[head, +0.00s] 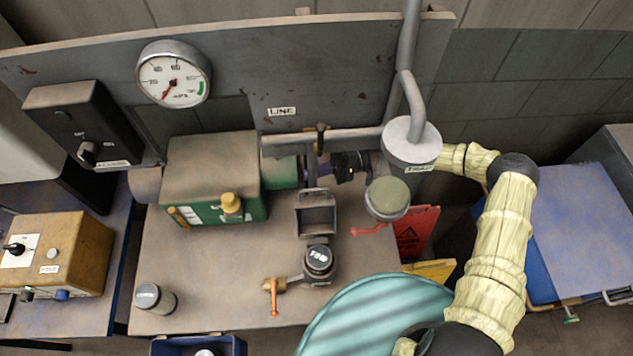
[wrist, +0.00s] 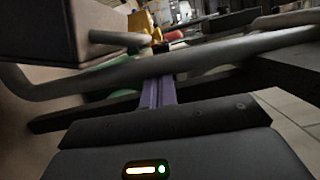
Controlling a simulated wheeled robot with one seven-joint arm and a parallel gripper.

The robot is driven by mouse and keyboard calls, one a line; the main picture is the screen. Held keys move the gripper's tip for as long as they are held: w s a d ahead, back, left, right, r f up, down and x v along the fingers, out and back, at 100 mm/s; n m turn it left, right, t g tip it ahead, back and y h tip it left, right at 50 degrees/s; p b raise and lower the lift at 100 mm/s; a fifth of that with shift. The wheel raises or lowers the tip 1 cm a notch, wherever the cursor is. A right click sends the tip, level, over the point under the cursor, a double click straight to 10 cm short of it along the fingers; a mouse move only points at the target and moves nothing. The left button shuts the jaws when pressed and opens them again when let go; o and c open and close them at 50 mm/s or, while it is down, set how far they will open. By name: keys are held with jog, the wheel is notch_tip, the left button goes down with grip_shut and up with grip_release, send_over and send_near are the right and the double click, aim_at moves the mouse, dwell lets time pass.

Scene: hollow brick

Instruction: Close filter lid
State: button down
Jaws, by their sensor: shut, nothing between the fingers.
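A small grey square housing (head: 317,222), which looks like the filter, stands mid-bench below the horizontal pipe. Its top looks open, with a dark inside. A narrow plate at its back edge may be the raised lid; I cannot tell for sure. My gripper (head: 338,166) is behind and right of this housing, by the pipe, partly hidden by the trap cylinder. In the wrist view its purple fingers (wrist: 157,92) are together and empty, close to a grey pipe (wrist: 190,68). They appear apart from the housing.
The grey trap cylinder (head: 410,145) and its vertical pipe (head: 410,50) stand in front of my forearm. A green pump box (head: 212,178) is left.

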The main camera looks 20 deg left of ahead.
jog(key=b+v, duration=0.4)
jog(key=v, duration=0.5)
jog(key=shift+w+d, duration=0.3)
jog(key=shift+w, duration=0.1)
